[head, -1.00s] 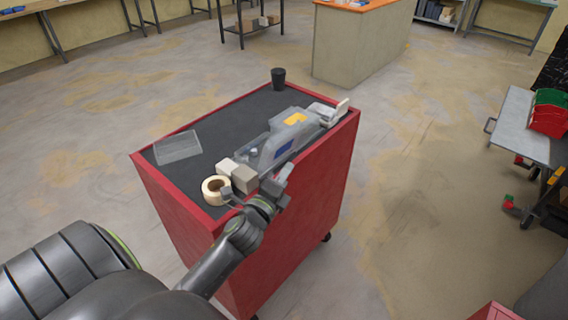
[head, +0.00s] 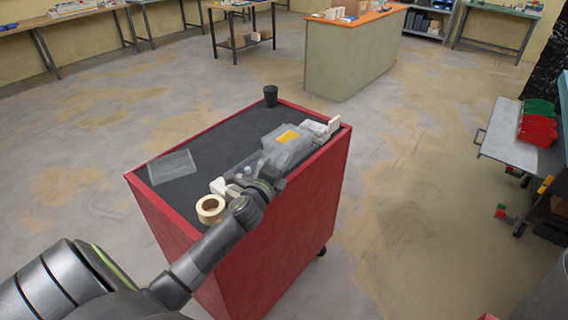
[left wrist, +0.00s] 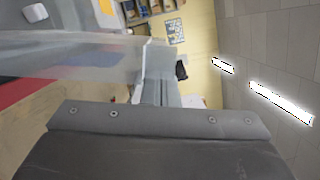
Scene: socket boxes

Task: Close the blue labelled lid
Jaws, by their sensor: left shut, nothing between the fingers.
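A clear box with a yellow label (head: 288,137) stands on the cart top. Next to it, nearer to me, is a translucent part (head: 245,163), partly hidden behind my left gripper (head: 272,180). In the left wrist view a translucent lid (left wrist: 60,45) comes in from the left, with a blurred blue patch (left wrist: 98,58) showing on or through it. The lid's edge is close to the fingers of my left gripper (left wrist: 158,85); I cannot tell if they touch. The gripper is shut and empty. The blue label does not show in the head view. My right gripper is not in view.
The red cart (head: 290,215) has a dark top. On it are a tape roll (head: 210,208), white blocks (head: 222,187), a clear flat tray (head: 172,167), a black cup (head: 270,95) and a white-grey item (head: 318,130) at the far right. The cart's left middle is clear.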

